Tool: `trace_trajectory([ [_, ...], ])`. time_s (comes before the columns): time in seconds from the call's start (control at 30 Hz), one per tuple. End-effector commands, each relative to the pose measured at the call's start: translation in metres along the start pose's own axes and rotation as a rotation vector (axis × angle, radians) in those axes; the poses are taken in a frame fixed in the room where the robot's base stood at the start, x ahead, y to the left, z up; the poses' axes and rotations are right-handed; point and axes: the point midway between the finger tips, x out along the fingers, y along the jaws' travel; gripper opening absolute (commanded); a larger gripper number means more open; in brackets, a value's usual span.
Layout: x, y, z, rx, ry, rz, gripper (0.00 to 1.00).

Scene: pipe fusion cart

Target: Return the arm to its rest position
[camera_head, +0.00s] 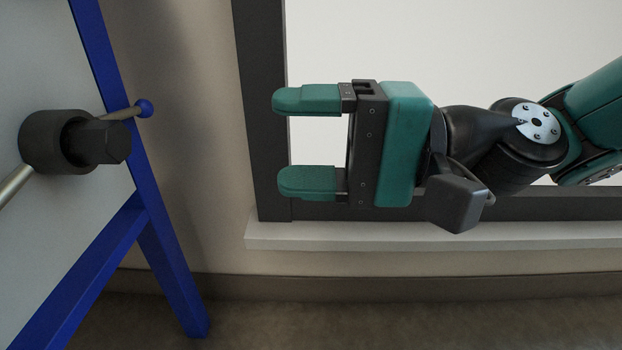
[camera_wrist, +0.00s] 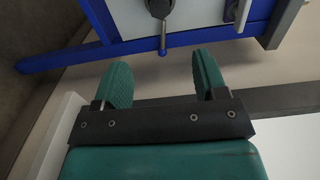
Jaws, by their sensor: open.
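My gripper (camera_head: 307,141) is open and empty in the head view, its two green fingers spread apart and directed left. It is held out level in front of the window, clear of the cart. In the wrist view my gripper (camera_wrist: 163,84) shows both fingers apart with nothing between them. The blue-framed cart (camera_head: 165,255) stands at the left, with a gap between it and the fingertips. It also shows along the top of the wrist view (camera_wrist: 205,40).
A dark round fitting (camera_head: 45,140) and a handle with a blue ball end (camera_head: 145,108) stick out from the cart's pale panel. Behind my arm are a dark window frame (camera_head: 262,110) and a pale sill (camera_head: 430,235). The floor (camera_head: 400,310) below looks clear.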

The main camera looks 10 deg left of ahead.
Motion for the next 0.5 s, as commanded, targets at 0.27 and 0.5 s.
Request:
trace_trajectory([
  [0.27,-0.0070,0.0004,0.0009,-0.001,0.001,0.003,0.66],
  [0.5,-0.0069,-0.0002,0.0008,0.000,0.001,0.003,0.66],
])
